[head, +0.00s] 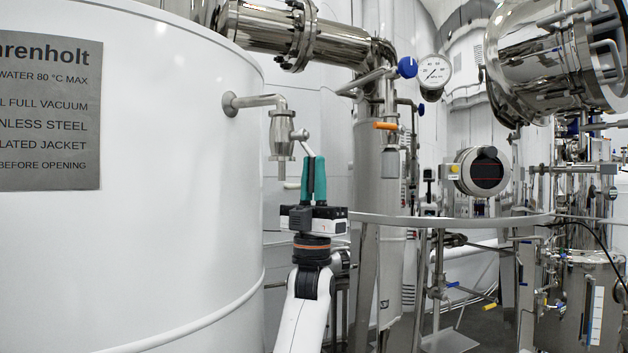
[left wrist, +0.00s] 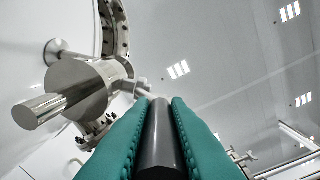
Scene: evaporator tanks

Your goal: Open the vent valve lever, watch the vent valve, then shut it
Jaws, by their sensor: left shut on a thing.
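The vent valve (head: 281,132) is a steel body on a short pipe that comes out of the white tank wall, with its outlet pointing down. In the left wrist view the valve body (left wrist: 82,88) is at left, its outlet tube toward the lower left. Its lever (head: 301,135) sticks out on the right side of the valve and angles down to my left gripper (head: 314,158). In the left wrist view my teal fingers (left wrist: 156,125) are shut on the lever's dark grey grip (left wrist: 159,130), which lies between them. My right gripper is not in view.
The large white tank (head: 180,190) with a printed grey plate (head: 50,115) fills the left. A pressure gauge (head: 434,71), a blue knob (head: 407,67) and an orange handle (head: 386,126) are on pipework to the right. A curved steel rail (head: 450,221) runs behind my arm.

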